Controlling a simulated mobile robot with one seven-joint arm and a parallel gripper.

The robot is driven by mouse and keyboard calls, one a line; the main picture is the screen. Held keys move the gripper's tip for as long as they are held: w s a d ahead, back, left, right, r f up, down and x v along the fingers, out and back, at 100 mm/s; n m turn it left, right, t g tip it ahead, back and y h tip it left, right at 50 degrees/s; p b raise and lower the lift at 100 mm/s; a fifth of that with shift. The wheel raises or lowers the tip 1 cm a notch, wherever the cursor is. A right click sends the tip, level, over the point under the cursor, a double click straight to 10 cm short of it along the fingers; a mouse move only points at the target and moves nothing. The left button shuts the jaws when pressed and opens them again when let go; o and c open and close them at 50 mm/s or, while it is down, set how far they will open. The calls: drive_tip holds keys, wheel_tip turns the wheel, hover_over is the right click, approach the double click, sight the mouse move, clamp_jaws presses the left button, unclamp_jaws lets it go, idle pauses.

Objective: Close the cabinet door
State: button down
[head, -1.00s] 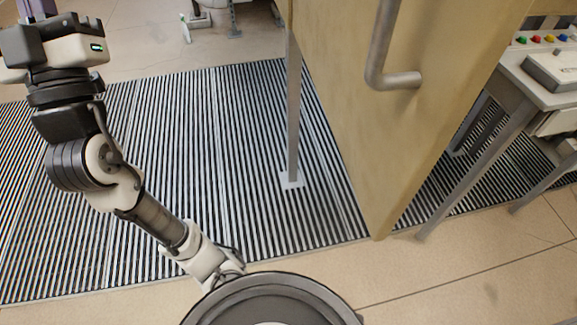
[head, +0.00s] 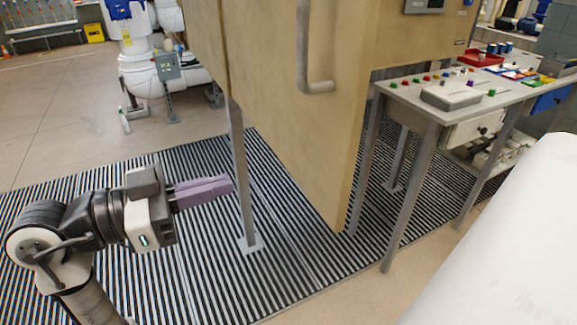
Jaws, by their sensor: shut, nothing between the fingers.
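The cabinet door (head: 300,130) is a tall tan panel in the middle of the head view. It stands open, its lower free corner reaching toward me. A grey bar handle (head: 317,86) is on its face, near the free edge. Part of the tan cabinet (head: 400,48) shows behind it, with a small display. A thin grey leg (head: 240,185) stands at the door's left side. My gripper (head: 232,183), with purple fingers, is shut and empty at lower left. It points right, close to the leg in the picture, below and left of the door. The cabinet's inside is hidden.
A grey table (head: 405,98) with coloured buttons and a white box stands right of the door. Striped grating (head: 190,275) covers the floor. White pipework (head: 150,75) stands behind at upper left. The tan floor at left (head: 60,120) is clear.

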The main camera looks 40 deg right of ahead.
sight(318, 157)
drive_tip(key=p+x, duration=0.4)
drive_tip(key=x, duration=0.8)
drive_tip(key=shift+d+r, duration=0.1)
drive_tip(key=shift+d, duration=0.05)
drive_tip(key=shift+s+d, duration=0.1)
drive_tip(key=shift+d, duration=0.35)
drive_tip(key=shift+d, duration=0.1)
